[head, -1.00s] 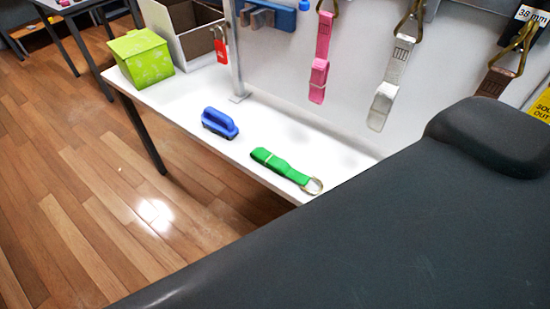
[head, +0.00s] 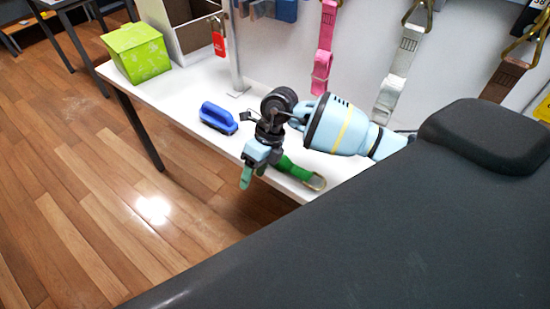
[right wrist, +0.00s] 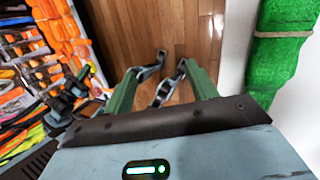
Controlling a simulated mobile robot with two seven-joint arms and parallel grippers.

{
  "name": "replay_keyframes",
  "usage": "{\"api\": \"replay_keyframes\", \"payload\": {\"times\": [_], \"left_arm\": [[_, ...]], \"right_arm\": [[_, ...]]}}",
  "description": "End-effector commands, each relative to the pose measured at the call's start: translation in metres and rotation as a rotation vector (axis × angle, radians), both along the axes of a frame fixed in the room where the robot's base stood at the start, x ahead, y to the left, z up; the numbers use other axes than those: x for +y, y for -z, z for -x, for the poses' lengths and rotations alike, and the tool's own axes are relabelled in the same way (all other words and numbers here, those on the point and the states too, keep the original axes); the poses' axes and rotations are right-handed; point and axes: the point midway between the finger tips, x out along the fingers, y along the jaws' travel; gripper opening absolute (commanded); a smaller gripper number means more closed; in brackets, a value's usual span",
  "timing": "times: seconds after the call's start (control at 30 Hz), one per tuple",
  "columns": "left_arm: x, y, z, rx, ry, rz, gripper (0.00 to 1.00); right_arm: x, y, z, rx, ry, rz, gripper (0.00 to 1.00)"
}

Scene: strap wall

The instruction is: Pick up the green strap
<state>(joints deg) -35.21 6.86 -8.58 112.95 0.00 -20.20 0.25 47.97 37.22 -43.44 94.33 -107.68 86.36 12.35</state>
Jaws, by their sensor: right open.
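The green strap (head: 291,168) lies on the white table near its front edge, with a metal ring (head: 316,183) at its right end. My right gripper (head: 252,174) is in front of its left part and hides it. In the right wrist view, the strap (right wrist: 287,50) lies at the upper right on the white surface, outside the open jaws. The right gripper (right wrist: 166,82) is open and empty there, with wood floor between its fingers. My left gripper is not in view.
A blue-handled brush-like object (head: 218,118) sits on the table (head: 178,98) left of the gripper. A green box (head: 138,52) stands at the far left end. Pink (head: 324,48) and pale (head: 397,75) straps hang on the wall behind.

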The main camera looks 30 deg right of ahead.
Motion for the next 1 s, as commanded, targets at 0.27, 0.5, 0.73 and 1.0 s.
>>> {"api": "replay_keyframes", "payload": {"times": [0.27, 0.5, 0.73, 1.0], "left_arm": [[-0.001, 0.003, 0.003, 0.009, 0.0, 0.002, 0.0], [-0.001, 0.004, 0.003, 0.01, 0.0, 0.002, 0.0], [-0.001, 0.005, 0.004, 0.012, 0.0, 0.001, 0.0], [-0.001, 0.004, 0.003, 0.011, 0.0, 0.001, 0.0]], "right_arm": [[-0.094, -0.03, -0.038, -0.054, 0.042, 0.403, 0.57], [-0.101, -0.032, -0.039, -0.054, 0.049, 0.437, 0.57], [-0.101, -0.011, -0.039, -0.052, 0.049, 0.434, 0.57], [-0.101, -0.001, -0.04, -0.055, 0.048, 0.433, 0.57]]}}
